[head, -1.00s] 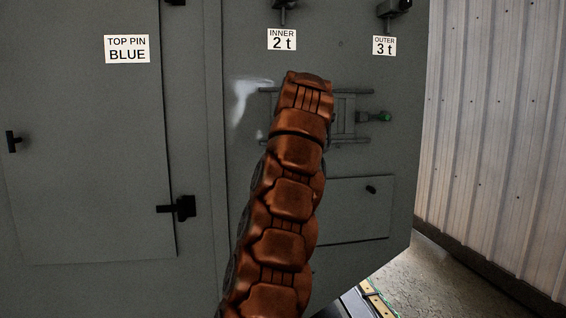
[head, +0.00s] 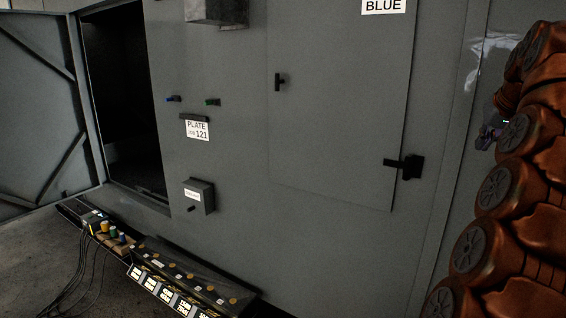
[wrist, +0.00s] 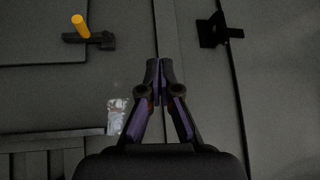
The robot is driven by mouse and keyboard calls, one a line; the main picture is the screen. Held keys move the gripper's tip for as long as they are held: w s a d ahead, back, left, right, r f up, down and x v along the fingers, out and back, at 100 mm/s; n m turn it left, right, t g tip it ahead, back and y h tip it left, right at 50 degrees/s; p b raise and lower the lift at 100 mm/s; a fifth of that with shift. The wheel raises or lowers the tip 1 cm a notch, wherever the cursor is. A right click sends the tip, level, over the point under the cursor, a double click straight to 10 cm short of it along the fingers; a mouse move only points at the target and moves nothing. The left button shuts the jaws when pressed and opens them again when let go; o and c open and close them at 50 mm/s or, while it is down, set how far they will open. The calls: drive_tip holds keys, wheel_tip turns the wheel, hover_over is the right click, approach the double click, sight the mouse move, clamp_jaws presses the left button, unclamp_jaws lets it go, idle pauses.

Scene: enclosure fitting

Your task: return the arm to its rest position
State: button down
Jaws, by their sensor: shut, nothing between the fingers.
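My gripper (wrist: 160,72) shows in the wrist view with its two fingertips together, shut and empty, in front of the grey enclosure face. In the head view my orange-brown arm rises along the right edge. The gripper (head: 488,135) is mostly hidden behind the arm there, with only a small dark purple part showing. The grey enclosure (head: 235,160) fills most of the head view. A closed door panel (head: 340,115) with a black latch handle (head: 408,166) is left of the arm.
An open doorway (head: 120,100) with its door (head: 35,110) swung out is at the left. A label reading PLATE 121 (head: 197,130) and a small box (head: 199,196) are on the wall. A long black rack (head: 190,278) lies low in front. The wrist view shows a yellow-handled latch (wrist: 80,28).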

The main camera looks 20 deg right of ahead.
drive_tip(key=w+a+f+n+g+y, duration=0.15)
drive_tip(key=a+f, duration=0.25)
drive_tip(key=a, duration=0.6)
drive_tip(key=a+f+n+g+y, duration=0.15)
drive_tip(key=a+f, duration=0.35)
drive_tip(key=a, duration=0.6)
drive_tip(key=w+a+f+n+y, duration=0.1)
drive_tip(key=a+f+n, duration=0.25)
drive_tip(key=a, duration=0.65)
drive_tip(key=s+a+f+g, duration=0.3)
drive_tip(key=s+a+f, duration=0.8)
drive_tip(key=a, duration=0.1)
drive_tip(key=s+a+f+g, duration=0.1)
drive_tip(key=s+a+f, duration=0.1)
drive_tip(key=s+f, duration=0.3)
drive_tip(key=s+a+f+n+g, duration=0.1)
drive_tip(key=s+f, duration=0.4)
drive_tip(key=s, duration=0.5)
drive_tip(key=shift+a, duration=0.45)
drive_tip(key=shift+n, duration=0.25)
